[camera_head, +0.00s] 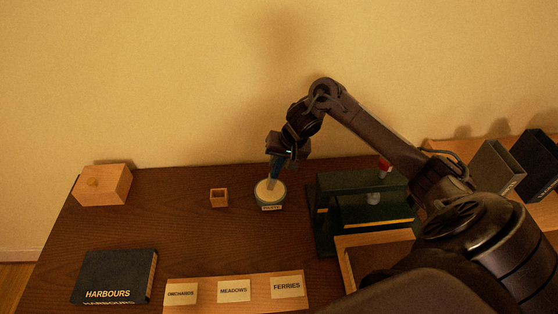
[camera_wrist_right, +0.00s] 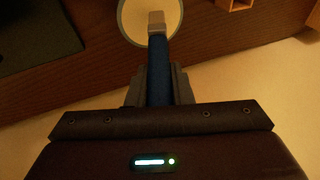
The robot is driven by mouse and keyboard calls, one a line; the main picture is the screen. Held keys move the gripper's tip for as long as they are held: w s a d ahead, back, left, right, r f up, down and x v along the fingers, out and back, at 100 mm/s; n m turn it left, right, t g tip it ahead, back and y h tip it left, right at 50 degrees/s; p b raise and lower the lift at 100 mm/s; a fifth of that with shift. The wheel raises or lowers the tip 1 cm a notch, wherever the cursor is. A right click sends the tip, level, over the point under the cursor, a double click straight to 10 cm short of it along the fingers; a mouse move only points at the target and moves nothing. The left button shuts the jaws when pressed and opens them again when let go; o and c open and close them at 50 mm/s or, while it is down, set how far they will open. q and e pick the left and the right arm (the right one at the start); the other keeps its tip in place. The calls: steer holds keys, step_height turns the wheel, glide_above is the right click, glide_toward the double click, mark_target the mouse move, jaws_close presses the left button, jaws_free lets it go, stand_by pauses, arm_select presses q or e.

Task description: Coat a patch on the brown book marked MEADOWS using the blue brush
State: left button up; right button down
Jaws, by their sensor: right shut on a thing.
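My right gripper (camera_head: 281,158) is shut on the blue brush (camera_head: 275,171) and holds it upright above the pot. In the right wrist view the blue brush (camera_wrist_right: 158,75) runs from between my fingers to a pale tip over the round pot (camera_wrist_right: 128,22). The pot (camera_head: 262,203) has pale contents and a front label; the brush tip is at or in these contents, contact unclear. A MEADOWS card (camera_head: 234,290) lies on a wooden strip at the front. I cannot make out a brown book marked MEADOWS. My left gripper is not in view.
A dark HARBOURS book (camera_head: 115,275) lies front left. A wooden block (camera_head: 102,184) and small open wooden box (camera_head: 219,197) stand further back. A green press (camera_head: 328,215) and wooden tray (camera_head: 347,269) are right of the pot. Grey (camera_head: 495,167) and black cases stand far right.

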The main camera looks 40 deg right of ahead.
steer(key=shift+f, duration=0.5)
stand_by(0.8)
steer(key=shift+s+f+p, duration=0.1)
steer(key=shift+p, duration=0.35)
stand_by(2.3)
step_height(320, 180, up, 7)
steer(key=p, duration=1)
stand_by(0.5)
stand_by(0.4)
